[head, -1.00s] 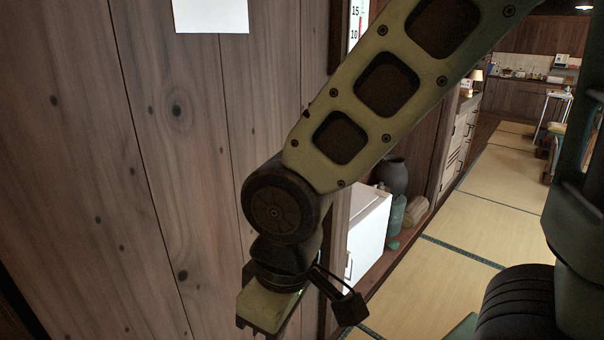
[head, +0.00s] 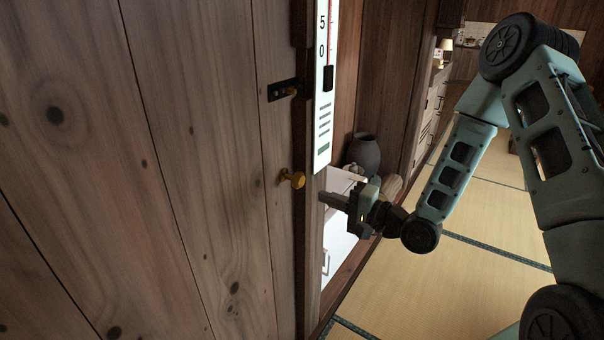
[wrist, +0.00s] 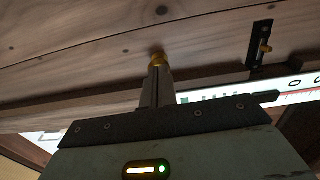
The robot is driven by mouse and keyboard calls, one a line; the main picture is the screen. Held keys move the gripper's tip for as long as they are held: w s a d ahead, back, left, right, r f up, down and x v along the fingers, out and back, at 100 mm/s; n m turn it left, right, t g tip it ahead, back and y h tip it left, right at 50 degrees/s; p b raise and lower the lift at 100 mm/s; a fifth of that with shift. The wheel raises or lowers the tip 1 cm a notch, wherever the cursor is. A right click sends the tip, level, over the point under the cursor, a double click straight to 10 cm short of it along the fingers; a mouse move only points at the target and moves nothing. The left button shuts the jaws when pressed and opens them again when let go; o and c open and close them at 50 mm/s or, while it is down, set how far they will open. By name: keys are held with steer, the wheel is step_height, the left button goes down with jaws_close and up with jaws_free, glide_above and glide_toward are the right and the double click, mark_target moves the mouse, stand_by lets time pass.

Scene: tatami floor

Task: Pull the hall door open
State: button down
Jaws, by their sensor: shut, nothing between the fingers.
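The hall door (head: 170,190) is a wall of upright wooden planks at the left in the head view; it also fills the top of the wrist view (wrist: 90,45). Its round brass knob (head: 292,179) sits near the door's right edge, with a dark latch (head: 285,90) above it. My gripper (head: 322,197) is shut and empty, pointing left toward the knob with a gap between them in the head view. In the wrist view the knob (wrist: 158,59) shows just beyond my fingertips (wrist: 159,69); whether they touch is unclear there. The door appears closed against its frame.
A white thermometer board (head: 325,90) hangs right of the door edge. A white cabinet (head: 338,235) and a dark vase (head: 362,155) stand behind my gripper. Open tatami floor (head: 470,280) lies to the right.

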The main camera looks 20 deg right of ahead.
steer(key=p, duration=0.3)
glide_toward(274, 176)
steer(key=x, duration=0.7)
